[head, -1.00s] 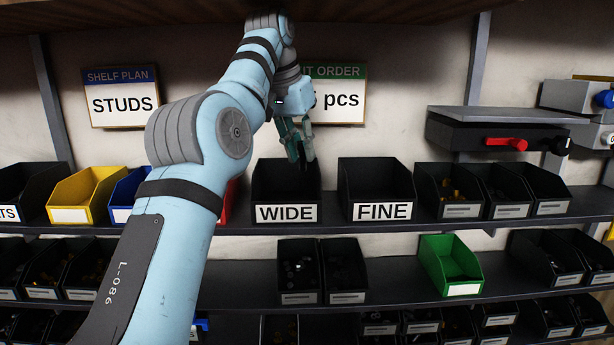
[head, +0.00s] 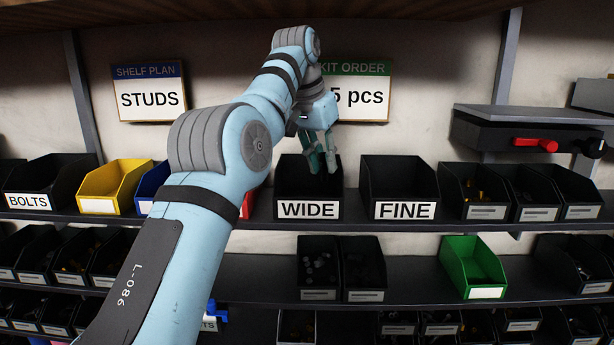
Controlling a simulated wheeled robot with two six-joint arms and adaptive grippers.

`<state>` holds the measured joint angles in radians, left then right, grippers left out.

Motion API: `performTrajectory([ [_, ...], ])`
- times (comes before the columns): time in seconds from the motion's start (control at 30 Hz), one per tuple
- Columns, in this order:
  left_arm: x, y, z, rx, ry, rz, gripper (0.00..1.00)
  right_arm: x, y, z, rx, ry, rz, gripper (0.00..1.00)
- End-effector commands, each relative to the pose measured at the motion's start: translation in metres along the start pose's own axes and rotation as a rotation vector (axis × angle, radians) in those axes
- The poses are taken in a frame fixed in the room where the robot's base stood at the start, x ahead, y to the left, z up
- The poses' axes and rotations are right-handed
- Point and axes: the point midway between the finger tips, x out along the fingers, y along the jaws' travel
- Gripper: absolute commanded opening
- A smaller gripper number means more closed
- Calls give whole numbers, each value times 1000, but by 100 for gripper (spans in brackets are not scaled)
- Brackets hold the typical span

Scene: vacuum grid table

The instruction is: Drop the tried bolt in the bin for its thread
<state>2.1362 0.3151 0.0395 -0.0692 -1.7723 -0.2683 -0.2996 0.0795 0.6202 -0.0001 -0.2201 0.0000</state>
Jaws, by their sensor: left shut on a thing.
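My left gripper (head: 323,168) points down with its fingertips inside the mouth of the black bin labelled WIDE (head: 308,210). It is shut on the bolt, which is too dark and small to make out between the fingers against the bin's black inside. The black bin labelled FINE (head: 404,211) stands just to the right on the same shelf, and its visible inside looks empty. My right gripper is not in view.
A yellow bin (head: 97,205) and a bin labelled BOLTS (head: 28,201) stand to the left. A dark unit with a red handle (head: 535,145) hangs at the right. A green bin (head: 472,268) and several dark bins fill the shelf below.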

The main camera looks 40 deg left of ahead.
Motion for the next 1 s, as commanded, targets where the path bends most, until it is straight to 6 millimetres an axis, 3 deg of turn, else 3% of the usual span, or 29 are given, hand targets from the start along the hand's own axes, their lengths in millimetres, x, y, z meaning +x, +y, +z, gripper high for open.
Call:
performTrajectory([
  [0.1, 10, 12, -3, 20, -4, 8, 0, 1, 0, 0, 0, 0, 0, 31],
  [0.37, 38, 0, 14, 3, -1, 4, 0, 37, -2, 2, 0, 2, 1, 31],
  [0.63, 33, -7, 15, -7, -1, -1, 0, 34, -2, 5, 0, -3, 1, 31],
  [1.0, 45, -5, 19, -4, -1, -1, 0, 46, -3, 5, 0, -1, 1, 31],
])
